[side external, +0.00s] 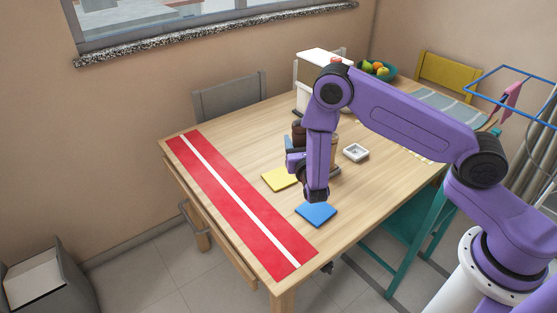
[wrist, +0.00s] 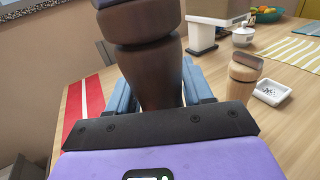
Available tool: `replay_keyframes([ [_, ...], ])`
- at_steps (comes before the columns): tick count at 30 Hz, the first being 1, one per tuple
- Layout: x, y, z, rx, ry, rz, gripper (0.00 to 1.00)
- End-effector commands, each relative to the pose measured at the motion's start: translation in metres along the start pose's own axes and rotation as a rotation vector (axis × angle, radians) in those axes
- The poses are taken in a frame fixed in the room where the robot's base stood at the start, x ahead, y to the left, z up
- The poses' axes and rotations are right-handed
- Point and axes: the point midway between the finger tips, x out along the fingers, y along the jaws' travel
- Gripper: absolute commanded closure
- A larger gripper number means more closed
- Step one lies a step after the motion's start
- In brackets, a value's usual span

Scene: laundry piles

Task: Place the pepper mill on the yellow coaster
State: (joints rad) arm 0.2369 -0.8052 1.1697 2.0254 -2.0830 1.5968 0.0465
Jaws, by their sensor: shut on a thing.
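The dark brown pepper mill (wrist: 148,62) stands upright between the blue fingers of my gripper (wrist: 160,90) in the wrist view. The gripper is shut on it. In the side view the top of the pepper mill (side external: 298,130) shows behind my wrist; its lower part is hidden, so its height over the table cannot be told exactly. The yellow coaster (side external: 279,180) lies flat and bare on the table, just left of and in front of my gripper (side external: 294,148). The coaster does not show in the wrist view.
A blue coaster (side external: 316,214) lies nearer the front edge. A lighter wooden mill (wrist: 243,77) and a small white dish (wrist: 270,92) stand to the right. A red runner (side external: 240,204) with a white stripe covers the left side. A fruit bowl (side external: 388,75) is at the back.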

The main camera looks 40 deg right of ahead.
Motion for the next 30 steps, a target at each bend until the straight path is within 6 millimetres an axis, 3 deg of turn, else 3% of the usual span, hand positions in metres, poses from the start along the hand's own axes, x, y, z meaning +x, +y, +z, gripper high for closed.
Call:
replay_keyframes([
  [6, 0.034, 0.019, -0.017, 0.003, -0.004, -0.002, 0.89],
  [15, 0.06, 0.036, -0.057, 0.0, -0.002, -0.001, 0.89],
  [26, 0.074, 0.044, -0.075, 0.001, -0.002, 0.0, 0.89],
  [30, 0.074, 0.044, -0.093, -0.001, -0.001, 0.0, 0.89],
])
